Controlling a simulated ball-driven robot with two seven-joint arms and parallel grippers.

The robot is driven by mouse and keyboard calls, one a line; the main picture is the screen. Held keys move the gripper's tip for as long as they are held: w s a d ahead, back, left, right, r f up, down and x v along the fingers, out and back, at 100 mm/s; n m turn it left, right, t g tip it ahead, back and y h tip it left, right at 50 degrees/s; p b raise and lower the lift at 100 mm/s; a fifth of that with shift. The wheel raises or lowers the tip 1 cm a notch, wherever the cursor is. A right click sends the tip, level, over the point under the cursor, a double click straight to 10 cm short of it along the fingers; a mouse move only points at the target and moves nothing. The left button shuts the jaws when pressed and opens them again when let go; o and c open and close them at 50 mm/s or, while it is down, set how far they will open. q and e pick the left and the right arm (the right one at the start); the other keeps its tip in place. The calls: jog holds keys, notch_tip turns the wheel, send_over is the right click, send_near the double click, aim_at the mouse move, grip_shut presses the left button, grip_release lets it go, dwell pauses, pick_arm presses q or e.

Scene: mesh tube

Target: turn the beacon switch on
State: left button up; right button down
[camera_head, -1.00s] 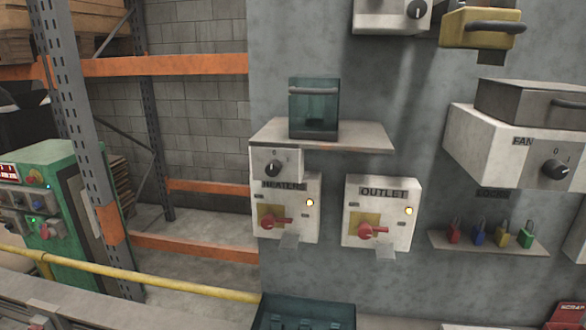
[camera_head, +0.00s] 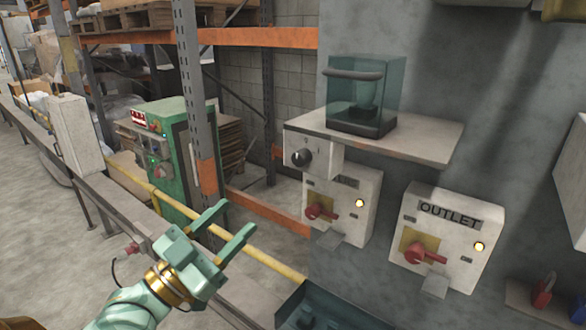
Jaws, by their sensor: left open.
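A white switch box with a black rotary knob (camera_head: 302,157) is fixed under the left end of a wall shelf (camera_head: 440,142). On the shelf stands a clear teal case (camera_head: 388,90) with a handle and a dark-based, lamp-like shape inside, probably the beacon. The knob's exact setting is too small to read. My left gripper (camera_head: 237,218) is at lower left, its two green fingers apart and nothing between them. In the picture it is left of and below the knob, apart from it. My right gripper is out of view.
Below the knob is a box with a red handle (camera_head: 320,211) and lit yellow lamp. Right of it is the OUTLET box (camera_head: 441,240). A teal tray (camera_head: 335,310) lies below. A yellow rail (camera_head: 273,262) and green cabinet (camera_head: 172,160) are at left.

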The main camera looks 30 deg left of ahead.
pick_arm(q)
jog(key=p, duration=0.4)
send_near(296, 162)
jog(key=w+r, duration=0.1)
jog(key=w, duration=0.1)
jog(key=p+x, duration=0.1)
jog(key=x, duration=0.1)
jog(key=p+x, duration=0.1)
jog(key=x, duration=0.2)
jog(key=shift+w+d+r, duration=0.1)
jog(key=shift+w+d, duration=0.3)
jog(key=shift+w, duration=0.3)
jog(key=shift+c, duration=0.3)
jog(key=c, duration=0.9)
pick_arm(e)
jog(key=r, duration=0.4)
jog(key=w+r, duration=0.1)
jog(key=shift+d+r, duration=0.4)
